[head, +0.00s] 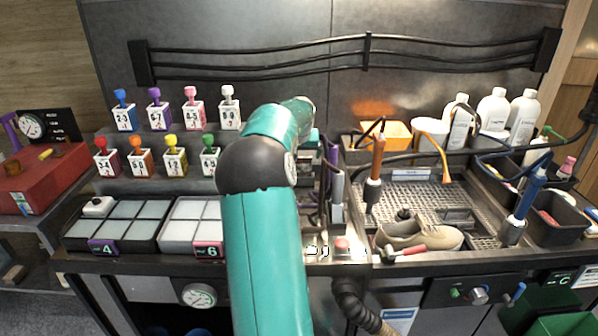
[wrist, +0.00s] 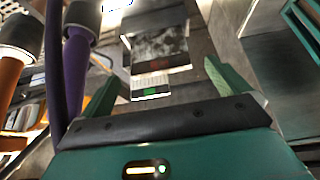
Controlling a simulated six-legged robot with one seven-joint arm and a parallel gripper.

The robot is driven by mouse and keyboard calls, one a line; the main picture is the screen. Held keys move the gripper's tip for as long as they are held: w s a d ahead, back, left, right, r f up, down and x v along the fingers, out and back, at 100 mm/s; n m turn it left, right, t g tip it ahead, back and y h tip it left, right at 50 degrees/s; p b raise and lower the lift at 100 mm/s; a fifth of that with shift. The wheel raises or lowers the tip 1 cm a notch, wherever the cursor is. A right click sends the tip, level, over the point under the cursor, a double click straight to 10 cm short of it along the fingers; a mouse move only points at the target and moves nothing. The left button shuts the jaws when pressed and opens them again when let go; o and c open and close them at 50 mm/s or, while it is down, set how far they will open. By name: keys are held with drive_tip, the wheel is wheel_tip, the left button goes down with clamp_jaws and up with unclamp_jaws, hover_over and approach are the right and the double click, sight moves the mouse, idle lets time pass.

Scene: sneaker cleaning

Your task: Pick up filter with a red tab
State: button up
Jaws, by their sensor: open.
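In the wrist view, a grey speckled panel with a dark red strip along its lower edge (wrist: 160,48) lies beyond my fingers; it looks like the filter with the red tab, though blur makes this unsure. A pale label with a green patch (wrist: 150,88) shows just below it. My gripper (wrist: 160,78) is open, its two teal fingers apart on either side of this label, with nothing seen held. In the head view, my teal arm hides most of the gripper and the area around it, and I cannot make out the filter there.
Purple and orange tools (wrist: 78,50) stand close on the left in the wrist view. In the head view, numbered bottles (head: 193,112) and trays (head: 190,225) sit left of my arm. A shoe (head: 420,232) lies on the sink grate at right, with white bottles (head: 491,108) behind.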

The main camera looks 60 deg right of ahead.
drive_tip(key=x, duration=0.6)
drive_tip(key=shift+d+f, duration=0.3)
drive_tip(key=shift+w, duration=0.1)
drive_tip(key=c, duration=0.9)
